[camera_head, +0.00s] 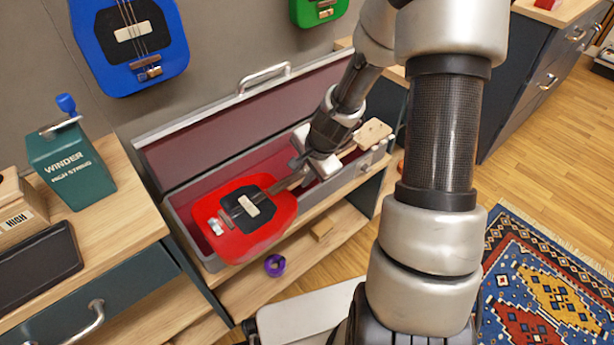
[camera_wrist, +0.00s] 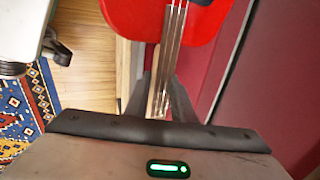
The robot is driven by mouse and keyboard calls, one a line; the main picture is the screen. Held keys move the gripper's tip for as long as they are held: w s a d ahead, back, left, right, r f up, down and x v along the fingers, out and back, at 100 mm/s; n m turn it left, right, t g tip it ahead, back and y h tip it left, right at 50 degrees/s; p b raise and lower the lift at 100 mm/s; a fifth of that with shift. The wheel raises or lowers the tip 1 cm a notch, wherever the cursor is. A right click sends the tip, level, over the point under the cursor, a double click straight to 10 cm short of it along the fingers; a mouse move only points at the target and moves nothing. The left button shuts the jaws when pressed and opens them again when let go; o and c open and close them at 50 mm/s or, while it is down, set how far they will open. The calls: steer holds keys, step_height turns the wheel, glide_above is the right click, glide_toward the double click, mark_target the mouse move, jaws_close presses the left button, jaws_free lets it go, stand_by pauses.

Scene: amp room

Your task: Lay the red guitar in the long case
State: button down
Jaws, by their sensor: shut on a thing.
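The red guitar (camera_head: 279,221) lies over the opening of the long case (camera_head: 183,206), its body at the left end and its headstock (camera_head: 374,133) towards the right. The case is grey with a dark red lining, and its lid (camera_head: 237,118) stands open at the back. My gripper (camera_head: 296,178) is shut on the guitar's neck. In the wrist view the neck (camera_wrist: 173,55) runs between the fingers (camera_wrist: 160,100), with the red body (camera_wrist: 208,18) beyond. The body overlaps the case's front wall in the head view. I cannot tell whether the guitar touches the case floor.
A green winder box (camera_head: 72,165) stands on the left counter. Blue (camera_head: 130,45) and green (camera_head: 318,10) guitars hang on the wall. A purple ring (camera_head: 275,265) lies on the shelf below the case. A patterned rug (camera_head: 545,285) covers the floor at right.

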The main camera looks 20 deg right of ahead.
steer(key=w+a+p, duration=0.4)
steer(key=w, duration=0.6)
steer(key=shift+w+a+f+p, duration=0.15)
steer(key=shift+f+p, duration=0.25)
stand_by(0.7)
steer(key=shift+f+b, duration=2.4)
steer(key=shift+f, duration=0.6)
stand_by(0.8)
steer(key=shift+f, duration=1.35)
stand_by(0.7)
